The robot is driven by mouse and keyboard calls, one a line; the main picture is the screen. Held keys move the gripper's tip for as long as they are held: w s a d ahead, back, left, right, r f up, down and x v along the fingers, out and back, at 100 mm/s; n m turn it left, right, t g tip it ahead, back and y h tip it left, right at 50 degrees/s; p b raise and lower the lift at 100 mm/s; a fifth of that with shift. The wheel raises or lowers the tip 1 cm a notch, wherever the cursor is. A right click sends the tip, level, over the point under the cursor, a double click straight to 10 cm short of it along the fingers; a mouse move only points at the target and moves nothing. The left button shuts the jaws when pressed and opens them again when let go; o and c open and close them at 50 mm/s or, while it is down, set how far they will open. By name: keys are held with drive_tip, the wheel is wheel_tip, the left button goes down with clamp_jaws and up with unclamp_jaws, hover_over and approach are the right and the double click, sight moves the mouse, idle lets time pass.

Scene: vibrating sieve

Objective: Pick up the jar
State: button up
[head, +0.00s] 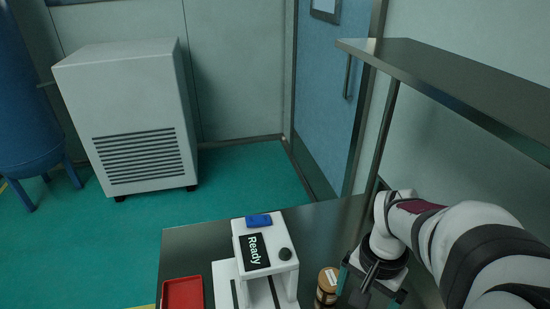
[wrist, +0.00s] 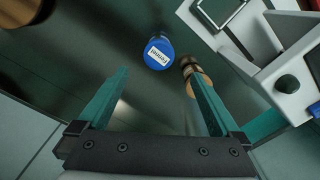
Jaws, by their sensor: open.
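A small brown jar (head: 327,285) with a tan lid stands on the dark table, just left of my gripper (head: 373,284) in the head view. In the wrist view, a round blue lid (wrist: 158,52) with a white label lies beyond the fingertips, between their lines. A brownish jar (wrist: 188,68) shows beside the right fingertip, partly hidden by that finger. My gripper (wrist: 156,76) is open, with nothing between its teal fingers. I cannot tell whether it touches the brownish jar.
A white sieve machine (head: 267,252) with a "Ready" screen stands left of the jar. A red tray (head: 183,293) lies at the table's left. A metal shelf (head: 460,85) overhangs at right. A brown round object (wrist: 20,10) is cut off in the wrist view's corner.

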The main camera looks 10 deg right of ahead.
drive_tip(key=f, duration=1.5)
drive_tip(key=shift+w+d, duration=0.15)
drive_tip(key=shift+d, duration=0.2)
drive_tip(key=c, duration=1.4)
drive_tip(key=shift+r, duration=0.1)
